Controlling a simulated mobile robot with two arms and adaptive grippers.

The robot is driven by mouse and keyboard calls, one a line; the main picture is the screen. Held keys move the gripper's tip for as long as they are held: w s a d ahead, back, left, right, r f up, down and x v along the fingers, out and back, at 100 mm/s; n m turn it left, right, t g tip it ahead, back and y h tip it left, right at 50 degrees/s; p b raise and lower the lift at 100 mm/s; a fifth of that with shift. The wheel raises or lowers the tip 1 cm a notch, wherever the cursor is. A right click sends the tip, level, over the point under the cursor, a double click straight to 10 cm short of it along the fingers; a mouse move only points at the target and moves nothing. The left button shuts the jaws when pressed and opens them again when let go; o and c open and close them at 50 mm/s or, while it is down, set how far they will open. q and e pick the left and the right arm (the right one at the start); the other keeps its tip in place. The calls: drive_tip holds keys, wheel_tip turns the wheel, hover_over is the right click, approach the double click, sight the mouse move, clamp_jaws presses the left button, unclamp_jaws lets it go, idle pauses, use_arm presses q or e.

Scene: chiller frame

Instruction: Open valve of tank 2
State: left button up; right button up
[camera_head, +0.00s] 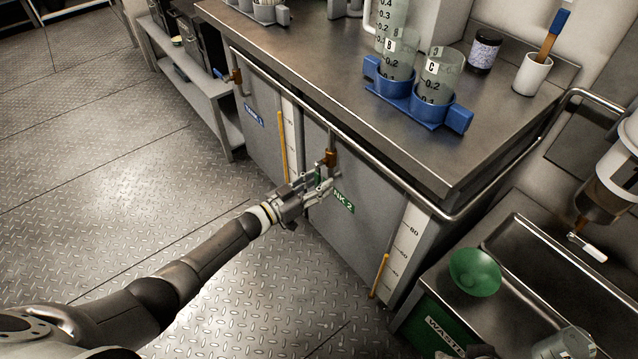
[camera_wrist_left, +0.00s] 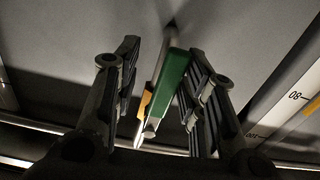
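The tank 2 cabinet front (camera_head: 365,225) is grey and carries a green label (camera_head: 344,203). The tank 2 valve has a brass body (camera_head: 330,157) on the pipe under the counter edge. My left gripper (camera_head: 322,181) is at this valve, just below the brass part. In the left wrist view, the valve's green handle (camera_wrist_left: 173,80) lies between the two fingers of my left gripper (camera_wrist_left: 165,100).
Graduated cylinders stand in a blue holder (camera_head: 415,110) on the metal counter (camera_head: 300,35). The floor (camera_head: 110,190) at left is clear.

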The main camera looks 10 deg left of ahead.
use_arm(q)
drive_tip(key=v, duration=1.1)
drive_tip(key=shift+s+a, duration=0.25)
drive_tip(key=shift+s, duration=0.1)
drive_tip(key=shift+f, duration=0.1)
